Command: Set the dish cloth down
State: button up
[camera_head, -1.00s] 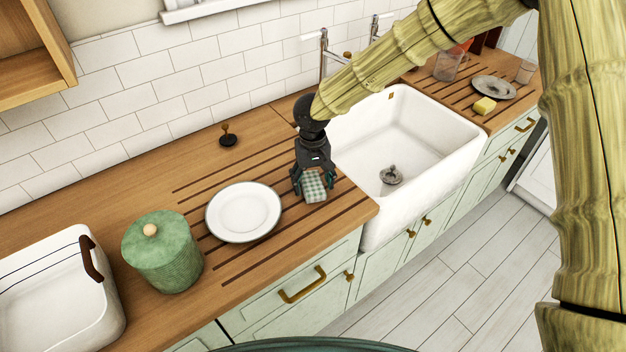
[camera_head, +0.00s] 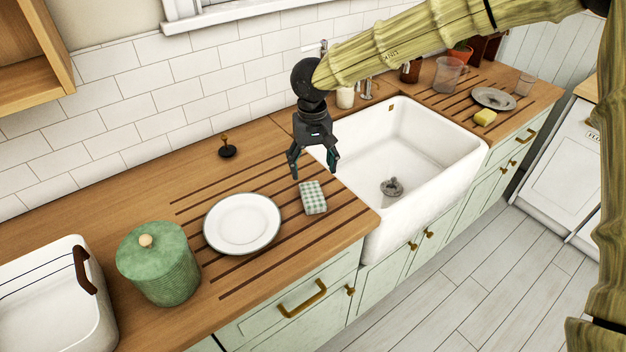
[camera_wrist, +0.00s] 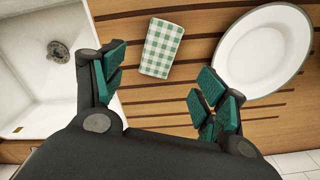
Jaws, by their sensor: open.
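The dish cloth (camera_head: 313,198) is a small folded green-and-white checked bundle. It lies on the grooved wooden counter between the white plate and the sink. In the wrist view the cloth (camera_wrist: 162,48) lies flat beyond the fingertips, apart from them. My gripper (camera_head: 315,175) is open and empty, raised above and slightly behind the cloth. Its green-padded fingers (camera_wrist: 160,95) are spread wide in the wrist view, with nothing between them.
A white plate (camera_head: 242,223) lies left of the cloth, and a green lidded canister (camera_head: 160,272) stands further left. The white sink (camera_head: 440,165) is to the right. A dark stopper (camera_head: 227,150) stands near the wall. Free counter surrounds the cloth.

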jog(key=shift+r, duration=1.2)
